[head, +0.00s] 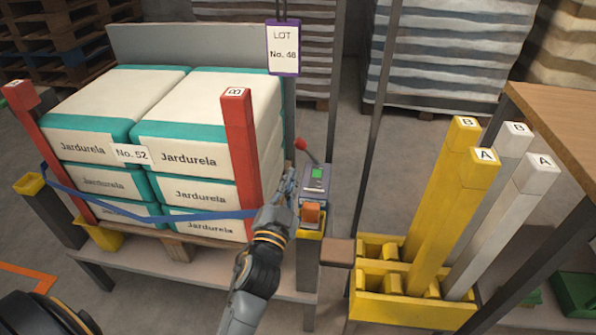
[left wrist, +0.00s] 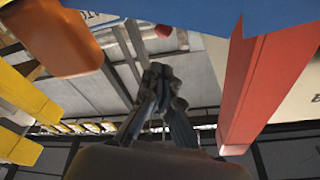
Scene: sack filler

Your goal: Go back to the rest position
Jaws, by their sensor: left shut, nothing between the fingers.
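My left gripper (head: 287,185) is raised in front of the right side of the sack stack, beside a red post marked B (head: 240,150) and a grey box with a green screen (head: 315,178). Its fingers are shut and empty, and they also show in the left wrist view (left wrist: 160,85). The red post (left wrist: 262,85) stands to the right there, under a blue strap (left wrist: 200,14). An orange block (left wrist: 62,38) is at upper left in that view. My right gripper is in neither view.
White and teal sacks (head: 185,150) are stacked on a pallet, with a blue strap (head: 160,212) across their front. A yellow rack (head: 400,310) holding yellow and white posts stands at right. A wooden table (head: 560,125) is at the right edge.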

